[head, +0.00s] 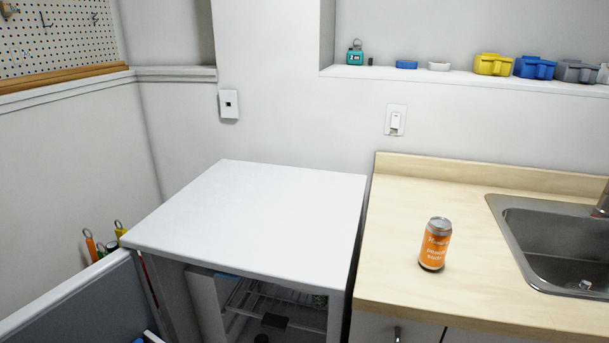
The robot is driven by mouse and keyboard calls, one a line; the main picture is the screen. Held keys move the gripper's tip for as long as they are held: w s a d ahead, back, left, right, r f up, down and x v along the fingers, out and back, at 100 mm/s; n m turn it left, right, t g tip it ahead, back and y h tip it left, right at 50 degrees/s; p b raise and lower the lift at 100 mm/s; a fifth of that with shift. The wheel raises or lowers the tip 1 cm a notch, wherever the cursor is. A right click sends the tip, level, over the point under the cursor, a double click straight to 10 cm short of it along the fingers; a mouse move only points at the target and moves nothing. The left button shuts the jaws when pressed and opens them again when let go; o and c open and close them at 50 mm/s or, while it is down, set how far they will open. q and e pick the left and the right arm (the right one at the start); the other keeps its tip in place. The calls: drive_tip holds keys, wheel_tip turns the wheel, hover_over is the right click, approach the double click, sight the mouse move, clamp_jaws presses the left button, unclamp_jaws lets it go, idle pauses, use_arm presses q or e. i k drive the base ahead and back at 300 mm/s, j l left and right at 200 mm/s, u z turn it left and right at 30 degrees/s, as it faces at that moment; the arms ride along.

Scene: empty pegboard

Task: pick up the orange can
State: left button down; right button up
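The orange can (435,245) stands upright on the light wood counter (400,220), left of the sink. It has a silver top and an orange label with white lettering. Nothing touches it, and it is fully visible. Neither my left gripper nor my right gripper shows in the head view.
A steel sink (497,222) is set in the counter to the right. A white-topped cabinet (250,210) with wire shelves inside stands to the left, its top clear. A wall shelf (465,79) holds several bins and small items. A grey panel (80,300) is at lower left.

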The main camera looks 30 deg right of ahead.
sight(438, 233)
drive_tip(key=z, duration=1.9)
